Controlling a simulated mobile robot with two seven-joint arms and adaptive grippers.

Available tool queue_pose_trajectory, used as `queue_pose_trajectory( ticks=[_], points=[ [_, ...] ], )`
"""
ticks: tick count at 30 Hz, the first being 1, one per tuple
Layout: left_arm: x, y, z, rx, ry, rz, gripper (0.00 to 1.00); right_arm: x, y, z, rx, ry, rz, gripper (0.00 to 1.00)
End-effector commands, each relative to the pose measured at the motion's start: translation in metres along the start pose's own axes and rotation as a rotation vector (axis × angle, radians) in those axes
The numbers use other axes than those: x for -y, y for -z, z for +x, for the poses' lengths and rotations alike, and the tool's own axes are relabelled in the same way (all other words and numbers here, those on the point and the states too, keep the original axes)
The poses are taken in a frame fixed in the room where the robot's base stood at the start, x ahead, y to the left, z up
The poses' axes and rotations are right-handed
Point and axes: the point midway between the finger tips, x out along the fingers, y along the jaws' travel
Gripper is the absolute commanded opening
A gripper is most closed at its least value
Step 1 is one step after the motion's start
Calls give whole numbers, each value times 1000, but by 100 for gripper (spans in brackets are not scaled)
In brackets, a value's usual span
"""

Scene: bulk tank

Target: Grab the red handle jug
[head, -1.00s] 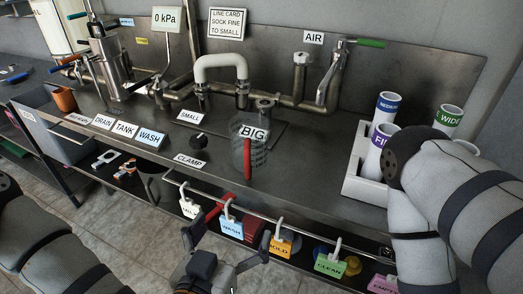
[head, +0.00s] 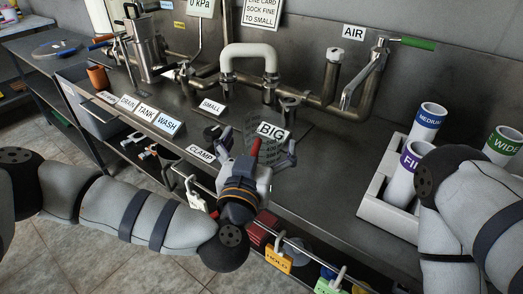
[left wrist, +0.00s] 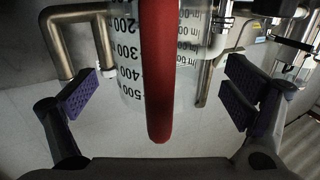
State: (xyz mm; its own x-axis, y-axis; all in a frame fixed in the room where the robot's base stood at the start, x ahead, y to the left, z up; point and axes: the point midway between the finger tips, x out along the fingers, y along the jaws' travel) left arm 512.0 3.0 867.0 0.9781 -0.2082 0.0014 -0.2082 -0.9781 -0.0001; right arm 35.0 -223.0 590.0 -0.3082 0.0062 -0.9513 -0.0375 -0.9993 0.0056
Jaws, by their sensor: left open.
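The red handle jug is a clear measuring jug with dark scale marks and a red handle. In the head view the jug (head: 268,153) stands on the steel counter behind my left gripper (head: 257,150), partly hidden by it. In the left wrist view the jug (left wrist: 122,60) fills the middle, with its red handle (left wrist: 158,75) running down toward the palm. My left gripper (left wrist: 158,98) is open, its purple finger pads on either side of the handle and apart from it. My right gripper is not in view; only my right arm shows.
A BIG label (head: 271,131) stands by the jug, below a white pipe bend (head: 248,52). A white rack (head: 377,190) with labelled tubes stands at right. WASH (head: 167,122) and CLAMP (head: 201,153) labels are at left. Coloured tags hang from the front rail.

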Motion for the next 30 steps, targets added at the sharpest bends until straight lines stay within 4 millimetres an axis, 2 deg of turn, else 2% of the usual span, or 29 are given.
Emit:
queue_pose_trajectory(
  ticks=[3,10,11,15,18,26,30],
  points=[
    [1,-3,16,3,2,-1,95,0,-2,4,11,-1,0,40],
    [0,0,19,1,-1,0,95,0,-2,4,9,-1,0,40],
    [0,0,19,1,-1,0,90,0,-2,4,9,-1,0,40],
    [0,0,19,1,-1,0,59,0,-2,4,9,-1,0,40],
    [0,0,18,1,-1,0,41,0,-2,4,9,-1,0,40],
    [0,1,18,0,-1,0,40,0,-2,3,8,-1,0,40],
    [0,15,19,-5,-1,0,40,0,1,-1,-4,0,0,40]
  ],
)
